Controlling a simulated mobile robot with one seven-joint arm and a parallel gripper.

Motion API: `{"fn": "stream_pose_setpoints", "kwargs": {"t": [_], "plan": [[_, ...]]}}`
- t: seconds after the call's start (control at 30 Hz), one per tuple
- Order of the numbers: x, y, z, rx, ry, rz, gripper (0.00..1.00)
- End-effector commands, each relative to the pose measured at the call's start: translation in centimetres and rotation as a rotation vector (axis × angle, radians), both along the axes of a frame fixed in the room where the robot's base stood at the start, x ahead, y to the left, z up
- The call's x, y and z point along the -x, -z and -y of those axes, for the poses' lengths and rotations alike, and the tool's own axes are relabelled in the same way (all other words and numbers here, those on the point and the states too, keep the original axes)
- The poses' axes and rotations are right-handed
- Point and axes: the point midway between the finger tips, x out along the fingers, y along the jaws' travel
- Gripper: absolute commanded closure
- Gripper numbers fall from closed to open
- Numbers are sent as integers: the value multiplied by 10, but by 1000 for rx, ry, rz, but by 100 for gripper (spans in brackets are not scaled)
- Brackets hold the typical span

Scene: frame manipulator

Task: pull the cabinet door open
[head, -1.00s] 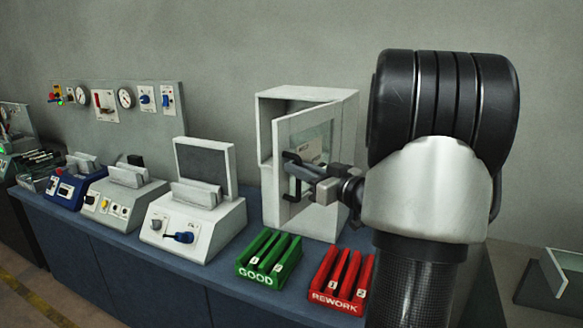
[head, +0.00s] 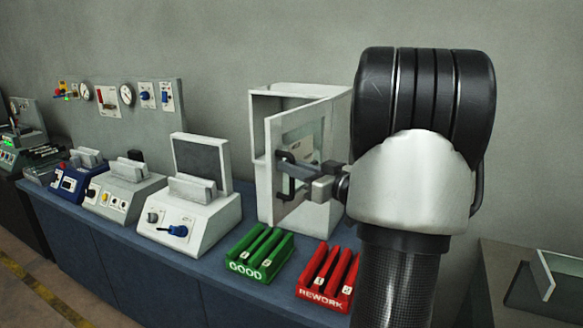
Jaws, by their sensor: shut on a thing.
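The white cabinet (head: 262,183) stands at the back of the blue bench, against the wall. Its door (head: 277,213), with a glass pane, is swung partly open toward me, hinged on the right, and a dark gap shows at the upper left. A black handle (head: 284,186) is on the left part of the door's front. My gripper (head: 290,176) is at the door's front, shut on the handle. My arm covers the right side of the cabinet and part of the door's right edge.
A green GOOD rack (head: 262,263) and a red REWORK rack (head: 321,294) stand on the bench in front of the cabinet. A white test station (head: 190,215) with a raised lid is left of it. Another bench (head: 493,262) is at the right.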

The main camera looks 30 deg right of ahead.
Motion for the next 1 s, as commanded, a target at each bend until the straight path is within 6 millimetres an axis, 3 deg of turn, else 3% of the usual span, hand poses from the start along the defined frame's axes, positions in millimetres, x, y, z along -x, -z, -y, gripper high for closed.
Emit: {"fn": "stream_pose_setpoints", "kwargs": {"t": [0.1, 0.13, 0.17, 0.57, 0.77, 1.0], "plan": [[0, -1, 0, 1, -1, 1, 100], [0, -1, 0, 1, -1, 1, 84], [0, -1, 0, 1, -1, 1, 80], [7, 0, 2, 2, 1, 0, 80], [43, 1, 11, 2, 6, 0, 80], [102, 1, 23, 3, 4, 2, 80]]}}
